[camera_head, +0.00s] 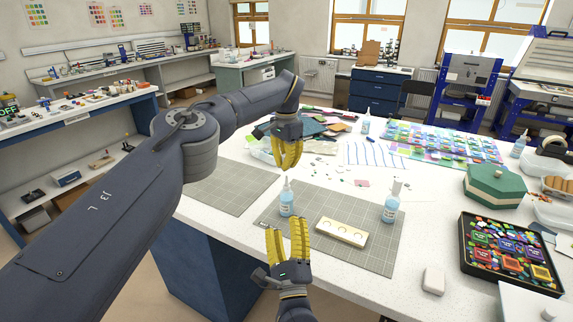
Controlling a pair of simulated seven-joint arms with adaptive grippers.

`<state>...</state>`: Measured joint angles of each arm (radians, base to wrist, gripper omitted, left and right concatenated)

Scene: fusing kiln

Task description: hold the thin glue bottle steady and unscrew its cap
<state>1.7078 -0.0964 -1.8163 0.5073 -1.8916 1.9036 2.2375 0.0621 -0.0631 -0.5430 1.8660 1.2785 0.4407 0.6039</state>
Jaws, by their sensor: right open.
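A thin glue bottle (286,199) with pale blue contents and a narrow pointed top stands upright on a grey cutting mat (374,262). My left gripper (287,168) points down just above the bottle's tip. Its fingers look close together, and I cannot tell whether they are parted or whether they touch the tip. My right gripper (288,221) is in front of the bottle, with its fingers pointing away from me toward it. It is open, with a gap between the fingers and nothing held. The bottle's lower body shows between the two grippers.
A second pale blue bottle (391,205) stands to the right, beyond a cream block with round hollows (341,232). A white rounded object (433,281), a black tray of colourful pieces (478,284) and a green box (495,188) are further right. The mat's front is mostly clear.

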